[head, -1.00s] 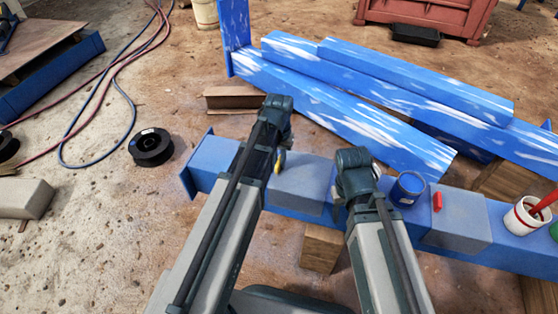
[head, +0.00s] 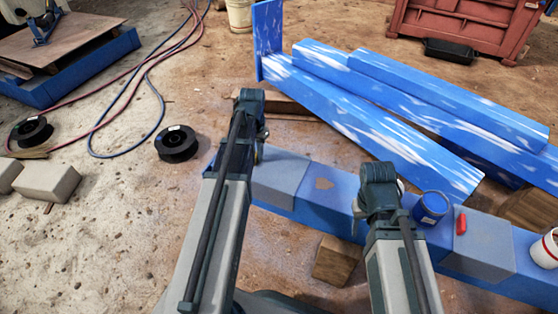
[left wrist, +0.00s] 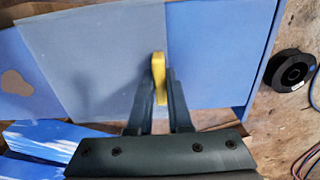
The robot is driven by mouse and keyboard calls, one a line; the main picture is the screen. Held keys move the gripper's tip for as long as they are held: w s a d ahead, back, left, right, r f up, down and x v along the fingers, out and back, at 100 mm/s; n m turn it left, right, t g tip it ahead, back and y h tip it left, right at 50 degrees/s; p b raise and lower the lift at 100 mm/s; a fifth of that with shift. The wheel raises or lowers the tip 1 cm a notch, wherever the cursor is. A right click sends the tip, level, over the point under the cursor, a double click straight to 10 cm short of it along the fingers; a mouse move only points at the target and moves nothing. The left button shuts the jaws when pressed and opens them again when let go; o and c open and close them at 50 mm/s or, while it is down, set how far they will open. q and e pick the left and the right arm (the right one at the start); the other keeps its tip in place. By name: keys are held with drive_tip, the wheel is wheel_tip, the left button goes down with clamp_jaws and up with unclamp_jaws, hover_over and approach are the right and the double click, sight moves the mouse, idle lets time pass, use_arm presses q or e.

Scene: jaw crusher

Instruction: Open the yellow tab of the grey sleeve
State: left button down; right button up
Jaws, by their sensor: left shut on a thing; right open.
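The grey sleeve (head: 281,182) sits around the blue beam (head: 335,205) near its left end. Its yellow tab (left wrist: 159,80) stands at the sleeve's edge in the left wrist view, and a sliver shows in the head view. My left gripper (left wrist: 153,110) is shut on the yellow tab, with a finger on either side. In the head view my left gripper (head: 259,152) is at the sleeve's left edge, partly hidden by its own arm. My right gripper (head: 357,217) is open and empty by the beam, right of the sleeve; its fingers are mostly hidden.
A brown bare spot (head: 324,183) shows on the beam right of the sleeve. A blue can (head: 431,208) and a second grey sleeve (head: 485,247) with a red tab (head: 461,222) are further right. Blue-and-white beams (head: 400,140) lie behind. A black spool (head: 177,143) lies left.

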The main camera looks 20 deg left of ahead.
use_arm(q)
drive_tip(key=a, duration=0.7)
drive_tip(key=shift+w+a, duration=0.1)
drive_tip(key=shift+a, duration=0.1)
drive_tip(key=c, duration=0.8)
unclamp_jaws()
drive_tip(key=shift+c, duration=0.2)
wheel_tip(320, 180, up, 14)
drive_tip(key=p, duration=1.3)
drive_tip(key=shift+p, duration=0.4)
drive_tip(key=shift+f, duration=0.1)
